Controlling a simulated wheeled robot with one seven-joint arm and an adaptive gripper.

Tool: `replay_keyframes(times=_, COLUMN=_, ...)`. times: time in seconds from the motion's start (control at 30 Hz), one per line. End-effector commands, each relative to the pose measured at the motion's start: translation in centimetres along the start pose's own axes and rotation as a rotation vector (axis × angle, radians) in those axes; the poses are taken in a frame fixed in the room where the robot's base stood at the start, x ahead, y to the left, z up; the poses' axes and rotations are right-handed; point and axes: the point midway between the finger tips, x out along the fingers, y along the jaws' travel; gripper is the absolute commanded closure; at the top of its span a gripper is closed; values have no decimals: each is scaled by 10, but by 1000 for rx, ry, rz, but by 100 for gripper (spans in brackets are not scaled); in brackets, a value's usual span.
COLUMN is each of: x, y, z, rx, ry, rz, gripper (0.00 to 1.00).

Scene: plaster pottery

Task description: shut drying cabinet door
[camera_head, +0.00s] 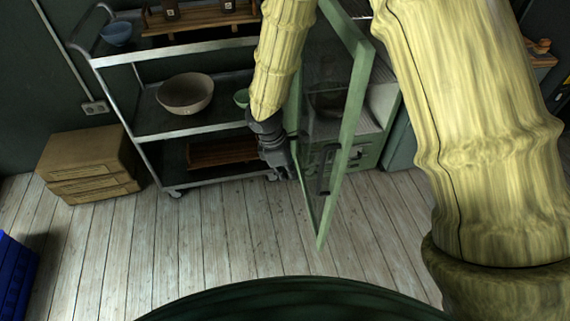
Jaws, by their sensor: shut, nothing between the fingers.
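The drying cabinet (368,148) is pale green and stands against the back wall, partly hidden by my yellow arm. Its door (352,115), a green frame with a glass pane, stands open and juts out toward me. A dark handle (324,170) shows on the door. Shelves inside the cabinet show dimly through the glass. My gripper (292,172) is shut and empty, pointing down on the left side of the door, close to the door's frame. I cannot tell whether it touches the door.
A metal shelf cart (190,131) with bowls stands just left of the cabinet, close to my gripper. Cardboard boxes (88,165) sit on the floor left of the cart, and a blue crate (14,275) is at the far left. The wooden floor in front is clear.

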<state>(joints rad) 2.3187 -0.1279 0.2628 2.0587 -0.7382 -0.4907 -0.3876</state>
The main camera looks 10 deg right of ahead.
Motion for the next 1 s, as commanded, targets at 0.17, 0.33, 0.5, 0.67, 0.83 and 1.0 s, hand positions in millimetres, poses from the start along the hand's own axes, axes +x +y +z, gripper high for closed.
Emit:
replay_keyframes(times=0.17, x=22, y=-1, z=-1, rx=-2, ry=-2, rz=-1, gripper=100)
replay_keyframes(times=0.33, x=41, y=-1, z=-2, rx=-3, ry=-2, rz=-1, gripper=100)
replay_keyframes(times=0.5, x=50, y=0, z=13, rx=-2, ry=-1, rz=-1, gripper=100)
replay_keyframes(times=0.67, x=56, y=0, z=28, rx=-2, ry=0, rz=-1, gripper=100)
replay_keyframes(times=0.83, x=59, y=0, z=36, rx=-2, ry=1, rz=0, gripper=100)
replay_keyframes(times=1.0, x=60, y=0, z=37, rx=-2, ry=0, rz=0, gripper=100)
